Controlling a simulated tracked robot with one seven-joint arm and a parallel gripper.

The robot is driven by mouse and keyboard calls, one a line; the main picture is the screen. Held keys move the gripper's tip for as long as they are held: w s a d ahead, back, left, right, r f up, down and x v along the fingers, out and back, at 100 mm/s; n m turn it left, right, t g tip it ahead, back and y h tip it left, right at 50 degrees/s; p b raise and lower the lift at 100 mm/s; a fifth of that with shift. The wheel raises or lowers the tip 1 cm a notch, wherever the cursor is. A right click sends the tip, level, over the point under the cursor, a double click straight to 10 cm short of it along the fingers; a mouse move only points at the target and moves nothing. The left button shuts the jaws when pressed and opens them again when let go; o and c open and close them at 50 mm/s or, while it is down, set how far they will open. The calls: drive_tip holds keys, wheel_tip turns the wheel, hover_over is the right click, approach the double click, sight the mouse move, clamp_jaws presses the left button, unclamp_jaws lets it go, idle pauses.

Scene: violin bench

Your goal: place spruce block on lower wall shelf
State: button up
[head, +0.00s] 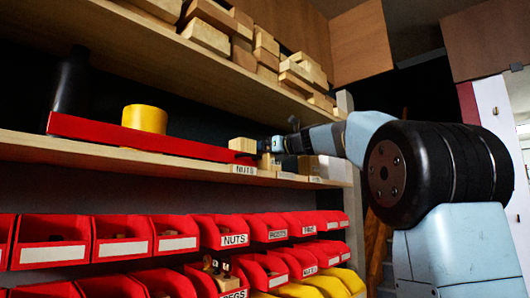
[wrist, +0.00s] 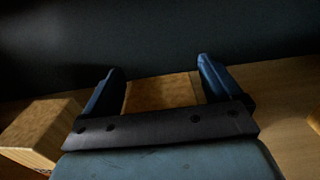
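My gripper (head: 270,145) reaches in from the right over the lower wall shelf (head: 190,162). In the wrist view its two blue fingers (wrist: 160,82) stand apart, with a light wooden block (wrist: 160,95) between them. Narrow gaps show beside this block, and it appears to rest on the shelf. Another pale wooden block (wrist: 38,132) is to the left in the wrist view; a pale block (head: 242,145) also shows left of my gripper in the head view. I cannot tell for sure which block is the spruce one.
A long red level-like bar (head: 145,137), a yellow roll (head: 145,118) and a dark bottle-like object (head: 72,82) stand on the lower shelf at left. Wooden blocks (head: 205,37) fill the upper shelf. Red bins (head: 122,237) hang below, with yellow ones lower right.

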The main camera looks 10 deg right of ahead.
drive_tip(key=v, duration=1.2)
drive_tip(key=s+a+f+n+g+h, duration=0.25)
drive_tip(key=s+f+n, duration=0.4)
drive_tip(key=f, duration=0.45)
drive_tip(key=s+a+f+n+g+h, duration=0.3)
drive_tip(key=s+f+n, duration=0.35)
drive_tip(key=f, duration=0.55)
drive_tip(key=s+d+f+n+g+h, duration=0.1)
drive_tip(key=s+f+n+g+h, duration=0.1)
drive_tip(key=s+f+n, duration=0.6)
drive_tip(key=s+d+f+n+g+h, duration=0.1)
drive_tip(key=s+f+n, duration=0.7)
drive_tip(key=f, duration=0.8)
drive_tip(key=s+g+h, duration=0.1)
drive_tip(key=s, duration=0.2)
drive_tip(key=shift+d, duration=0.4)
